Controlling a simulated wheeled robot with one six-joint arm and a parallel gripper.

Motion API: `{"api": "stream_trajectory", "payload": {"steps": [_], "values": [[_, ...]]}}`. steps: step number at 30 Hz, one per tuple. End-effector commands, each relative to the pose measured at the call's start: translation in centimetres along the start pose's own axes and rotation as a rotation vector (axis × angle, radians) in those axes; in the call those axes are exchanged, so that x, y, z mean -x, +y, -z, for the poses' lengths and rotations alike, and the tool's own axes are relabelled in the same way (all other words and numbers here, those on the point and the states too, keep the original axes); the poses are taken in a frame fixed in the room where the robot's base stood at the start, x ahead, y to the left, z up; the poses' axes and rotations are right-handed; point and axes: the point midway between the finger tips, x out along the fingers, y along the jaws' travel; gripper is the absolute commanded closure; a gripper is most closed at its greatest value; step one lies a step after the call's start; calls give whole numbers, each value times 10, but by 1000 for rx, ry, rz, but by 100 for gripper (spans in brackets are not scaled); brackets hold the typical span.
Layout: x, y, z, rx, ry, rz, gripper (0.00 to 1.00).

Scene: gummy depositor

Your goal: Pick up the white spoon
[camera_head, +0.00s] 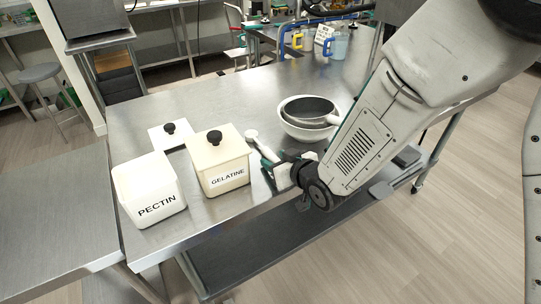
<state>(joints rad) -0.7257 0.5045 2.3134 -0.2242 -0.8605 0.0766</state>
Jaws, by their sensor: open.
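The white spoon (252,135) lies on the steel table just right of the gelatine box. Its pale rounded end shows; the rest runs down toward my gripper and is partly hidden by it. My gripper (268,162) is open, low over the table's front part, right beside the spoon. I cannot tell whether the spoon is between the fingers or touching them.
A white box labelled GELATINE (221,167) with a black-knobbed lid stands close left of my gripper. A white PECTIN box (149,194) stands further left, a loose lid (173,141) behind it. Nested bowls (292,129) sit behind my arm. The table's back middle is clear.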

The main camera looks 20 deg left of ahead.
Motion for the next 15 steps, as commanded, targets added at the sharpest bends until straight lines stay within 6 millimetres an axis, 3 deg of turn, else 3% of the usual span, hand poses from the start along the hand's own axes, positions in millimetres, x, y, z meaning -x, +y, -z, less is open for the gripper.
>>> {"api": "stream_trajectory", "payload": {"steps": [7, 8, 12, 15], "values": [[-3, 0, 0, 0, 0, 0, 53], [-3, 0, 0, 0, 0, 0, 58], [-2, 0, 0, 0, 0, -1, 97], [-2, 0, 0, 0, 0, -1, 100]]}}
